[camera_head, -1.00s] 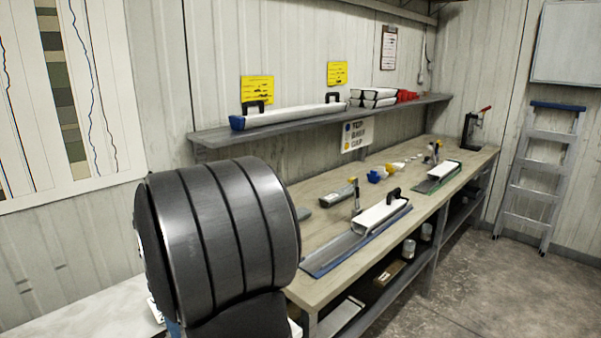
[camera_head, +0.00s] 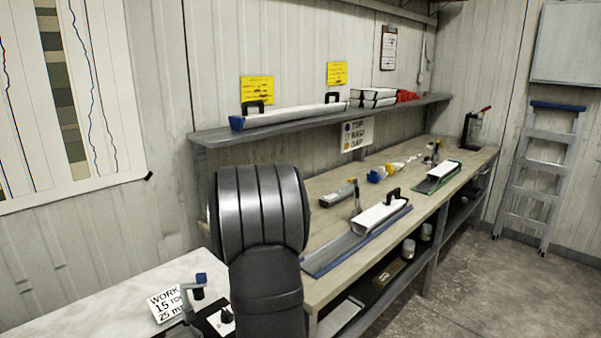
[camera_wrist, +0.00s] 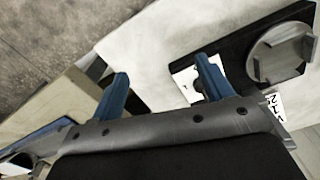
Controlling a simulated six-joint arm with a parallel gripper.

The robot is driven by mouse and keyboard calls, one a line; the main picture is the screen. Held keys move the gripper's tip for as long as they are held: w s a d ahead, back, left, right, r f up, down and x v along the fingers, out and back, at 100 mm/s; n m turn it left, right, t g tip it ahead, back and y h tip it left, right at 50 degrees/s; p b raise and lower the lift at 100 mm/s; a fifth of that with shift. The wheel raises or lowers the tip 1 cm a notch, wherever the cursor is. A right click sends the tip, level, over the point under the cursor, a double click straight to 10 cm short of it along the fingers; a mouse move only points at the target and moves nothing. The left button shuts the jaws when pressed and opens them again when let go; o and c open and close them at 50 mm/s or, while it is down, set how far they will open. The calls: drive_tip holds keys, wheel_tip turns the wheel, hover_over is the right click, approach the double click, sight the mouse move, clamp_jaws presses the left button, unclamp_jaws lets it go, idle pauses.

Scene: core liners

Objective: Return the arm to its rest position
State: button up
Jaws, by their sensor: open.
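My gripper (camera_wrist: 162,88) shows in the wrist view with its two blue fingers spread apart and nothing between them. It is over the edge of the white work surface (camera_wrist: 145,45), near a black plate with a grey round fixture (camera_wrist: 282,55). In the head view my dark grey arm stands in the middle foreground, in front of the near end of the wooden bench (camera_head: 325,240).
Core liners in trays (camera_head: 360,235) lie on the bench. A shelf (camera_head: 300,125) runs above it. A ladder (camera_head: 540,180) stands at right.

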drive_tip(key=w+d+f+m, duration=0.1)
drive_tip(key=d+f, duration=0.1)
drive_tip(key=d, duration=0.1)
drive_tip(key=w+d+f+m, duration=0.1)
drive_tip(key=d+f+m, duration=0.1)
drive_tip(key=d, duration=0.1)
drive_tip(key=w+d+f+m, duration=0.1)
drive_tip(key=d+f+m, duration=0.1)
drive_tip(key=d, duration=0.2)
drive_tip(key=shift+w+d, duration=0.1)
drive_tip(key=shift+w, duration=0.1)
